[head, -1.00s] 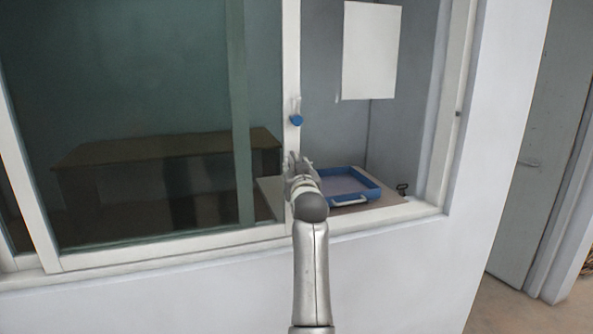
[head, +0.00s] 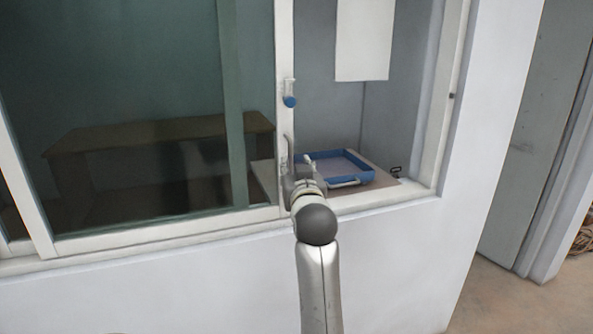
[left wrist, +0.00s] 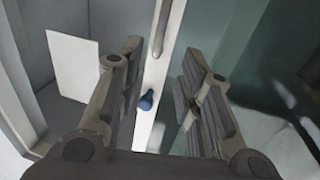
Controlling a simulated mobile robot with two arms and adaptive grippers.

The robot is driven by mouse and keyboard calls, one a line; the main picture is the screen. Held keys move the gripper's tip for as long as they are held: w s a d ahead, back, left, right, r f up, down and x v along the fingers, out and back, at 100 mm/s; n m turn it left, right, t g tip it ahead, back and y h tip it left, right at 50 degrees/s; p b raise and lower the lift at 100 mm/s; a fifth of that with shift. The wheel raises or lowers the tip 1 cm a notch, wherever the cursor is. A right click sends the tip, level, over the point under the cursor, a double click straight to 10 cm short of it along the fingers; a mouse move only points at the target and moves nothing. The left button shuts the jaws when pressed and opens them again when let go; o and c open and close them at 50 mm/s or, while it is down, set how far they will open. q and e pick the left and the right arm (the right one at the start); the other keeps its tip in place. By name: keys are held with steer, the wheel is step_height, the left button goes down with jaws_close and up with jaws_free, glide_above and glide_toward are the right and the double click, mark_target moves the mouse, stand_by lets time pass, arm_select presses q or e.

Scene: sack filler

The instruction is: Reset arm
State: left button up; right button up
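My left gripper (head: 298,168) is in front of the sliding window's white frame edge (head: 284,55) in the head view, beside the opening. In the left wrist view its two fingers (left wrist: 160,95) are spread wide apart with nothing gripped between them. The white frame edge and a blue latch (left wrist: 147,100) show through the gap. The blue latch (head: 290,101) also shows in the head view, above the gripper. The window glass (head: 130,80) stands left of the gripper and the open part right of it. My right gripper is not in view.
A blue tray (head: 369,177) lies on the surface behind the window opening. A white sheet (head: 363,40) hangs on the wall inside. A brown table (head: 150,135) shows through the glass. The white wall (head: 400,270) is below the sill, and a grey door (head: 540,130) is at the right.

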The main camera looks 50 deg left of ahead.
arm_select(q)
steer(key=shift+d, duration=0.1)
stand_by(0.5)
